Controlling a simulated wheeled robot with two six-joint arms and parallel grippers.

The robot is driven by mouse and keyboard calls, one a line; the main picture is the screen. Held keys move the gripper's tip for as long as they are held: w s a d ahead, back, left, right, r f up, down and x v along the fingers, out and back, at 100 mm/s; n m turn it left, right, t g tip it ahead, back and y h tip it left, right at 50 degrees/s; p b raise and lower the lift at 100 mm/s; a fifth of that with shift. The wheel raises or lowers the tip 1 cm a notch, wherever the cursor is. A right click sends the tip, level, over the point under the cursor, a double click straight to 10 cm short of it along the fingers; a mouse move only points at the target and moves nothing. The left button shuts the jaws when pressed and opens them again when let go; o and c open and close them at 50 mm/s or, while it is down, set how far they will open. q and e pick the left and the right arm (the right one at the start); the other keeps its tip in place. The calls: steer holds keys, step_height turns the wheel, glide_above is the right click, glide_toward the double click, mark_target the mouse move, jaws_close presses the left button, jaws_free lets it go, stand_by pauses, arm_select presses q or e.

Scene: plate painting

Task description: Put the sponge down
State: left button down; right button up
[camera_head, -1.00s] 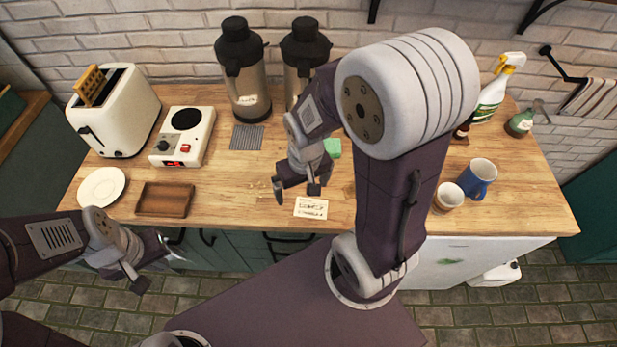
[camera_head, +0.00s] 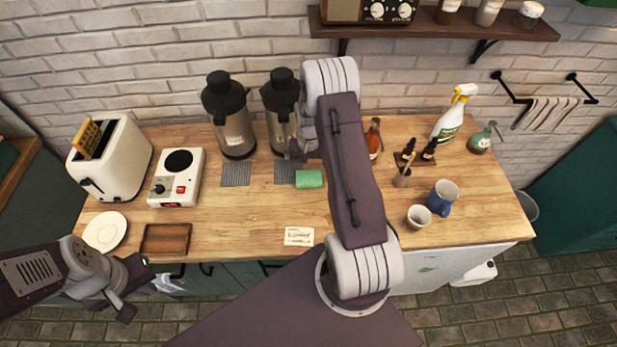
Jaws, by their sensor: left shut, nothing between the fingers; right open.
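The green sponge (camera_head: 309,179) lies on the wooden counter (camera_head: 255,215), at the right end of a grey ribbed mat (camera_head: 285,172). Whether it touches the mat is hard to tell. My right gripper (camera_head: 298,150) is above and behind the sponge in the picture, in front of the right flask, apart from the sponge. It is small and partly merged with the dark arm, but open and empty. My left gripper (camera_head: 130,288) is shut and empty, low at the left, in front of the counter's front edge.
Two flasks (camera_head: 228,118) (camera_head: 281,105) stand at the back. A toaster (camera_head: 118,160), a hot plate (camera_head: 178,177), a white plate (camera_head: 105,231) and a wooden tray (camera_head: 165,239) are left. A card (camera_head: 298,236) lies in front. A blue mug (camera_head: 443,198), cup (camera_head: 419,216) and bottles stand right.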

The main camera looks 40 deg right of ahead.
mark_target(309, 178)
steer(key=f, duration=0.1)
steer(key=f+p, duration=0.1)
steer(key=f, duration=0.2)
steer(key=shift+s+a+p, duration=0.15)
steer(key=shift+s+p, duration=0.2)
steer(key=shift+p, duration=0.05)
steer(key=shift+w+f, duration=0.15)
steer(key=shift+f, duration=0.25)
steer(key=c, duration=1.4)
steer(key=shift+r, duration=0.45)
step_height(309, 178, up, 9)
steer(key=b, duration=0.2)
steer(key=shift+r+b, duration=0.1)
steer(key=shift+b, duration=0.2)
